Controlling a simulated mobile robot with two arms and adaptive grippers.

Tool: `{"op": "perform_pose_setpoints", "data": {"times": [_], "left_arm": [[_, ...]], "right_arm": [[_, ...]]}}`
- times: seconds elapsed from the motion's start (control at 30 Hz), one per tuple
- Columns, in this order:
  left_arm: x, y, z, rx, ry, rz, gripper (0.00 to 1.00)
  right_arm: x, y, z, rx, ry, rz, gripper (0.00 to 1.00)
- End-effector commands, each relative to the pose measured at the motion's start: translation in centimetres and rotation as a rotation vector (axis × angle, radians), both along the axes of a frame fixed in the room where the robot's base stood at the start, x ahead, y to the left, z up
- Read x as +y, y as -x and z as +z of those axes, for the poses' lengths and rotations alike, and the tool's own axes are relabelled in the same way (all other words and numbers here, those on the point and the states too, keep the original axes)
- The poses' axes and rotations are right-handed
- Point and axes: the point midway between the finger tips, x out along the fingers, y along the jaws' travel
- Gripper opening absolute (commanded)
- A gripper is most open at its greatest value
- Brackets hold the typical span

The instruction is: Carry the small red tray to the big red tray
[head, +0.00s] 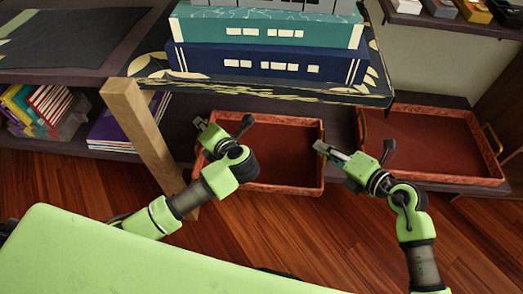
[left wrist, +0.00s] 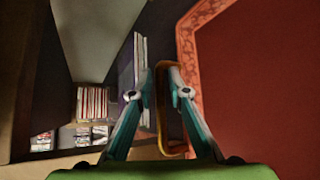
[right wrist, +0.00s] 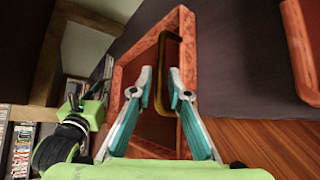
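The small red tray (head: 285,188), with an ornate rim, is at the middle of the head view, on or just over the dark low shelf. The big red tray (head: 430,150) sits to the right on the same shelf, apart from the small one. Its nearer left part is partly hidden by my right arm.
Large teal and navy books (head: 265,65) lie on a patterned board above and behind the trays. A wooden post (head: 142,130) stands left of the small tray. Books (head: 48,103) fill the lower left shelf. The wooden floor (head: 300,235) in front is clear.

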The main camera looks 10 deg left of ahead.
Motion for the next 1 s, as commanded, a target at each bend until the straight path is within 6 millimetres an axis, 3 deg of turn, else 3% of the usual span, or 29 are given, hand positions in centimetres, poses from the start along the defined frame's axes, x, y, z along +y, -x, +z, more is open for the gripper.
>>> {"op": "perform_pose_setpoints", "data": {"times": [0.33, 0.43, 1.0], "left_arm": [[0.28, -0.26, -0.12, -0.001, 0.000, 0.001, 0.17], [0.28, -0.25, -0.12, -0.001, 0.000, 0.001, 0.00], [0.27, -0.28, 0.76, -0.003, 0.000, 0.000, 0.00]], "right_arm": [[0.29, -0.24, -0.17, -0.001, 0.001, 0.000, 0.16], [0.28, -0.23, -0.16, 0.000, 0.001, 0.001, 0.00], [0.26, -0.29, 0.74, -0.003, -0.001, 0.000, 0.00]]}}
